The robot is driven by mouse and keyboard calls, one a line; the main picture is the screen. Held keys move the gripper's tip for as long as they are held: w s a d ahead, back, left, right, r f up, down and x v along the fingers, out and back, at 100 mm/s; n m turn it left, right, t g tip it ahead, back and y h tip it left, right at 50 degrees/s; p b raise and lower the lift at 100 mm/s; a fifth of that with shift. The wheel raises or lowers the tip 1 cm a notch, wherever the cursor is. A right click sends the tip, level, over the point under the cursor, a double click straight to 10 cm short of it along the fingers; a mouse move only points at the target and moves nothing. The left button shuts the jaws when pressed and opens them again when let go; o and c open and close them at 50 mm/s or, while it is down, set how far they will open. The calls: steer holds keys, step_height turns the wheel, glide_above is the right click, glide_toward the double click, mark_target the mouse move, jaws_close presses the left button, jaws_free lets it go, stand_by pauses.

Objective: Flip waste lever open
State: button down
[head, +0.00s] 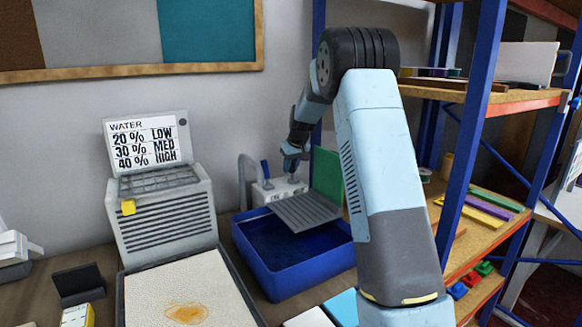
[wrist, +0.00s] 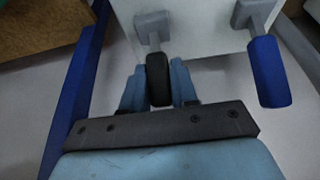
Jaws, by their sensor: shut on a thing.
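A white box (head: 268,193) stands at the back of a blue basin (head: 288,278), with two levers on it. One has a blue handle (head: 265,168); it shows in the wrist view (wrist: 268,72) to the right, apart from my gripper. The other has a black handle (wrist: 158,80) on a grey mount. My gripper (wrist: 159,84) is shut on this black lever, one pale-blue finger on each side. In the head view my gripper (head: 294,158) is above the white box, its fingertips too small to tell. I cannot read which lever is labelled waste.
A grey ribbed tray (head: 305,212) with a green panel (head: 327,174) sits over the basin. A blue-framed shelf (head: 470,130) stands close on the right of my arm. A grey machine with a WATER sign (head: 148,145) stands at left.

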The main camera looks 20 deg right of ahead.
steer(key=shift+s, duration=0.1)
stand_by(0.3)
steer(key=shift+s+d+r+t, duration=0.15)
steer(key=shift+s+t, duration=0.1)
steer(key=shift+t, duration=0.45)
steer(key=c, duration=1)
jaws_free()
steer(key=shift+o, duration=0.2)
steer(key=v, duration=1.3)
steer(key=shift+s+d+r, duration=0.2)
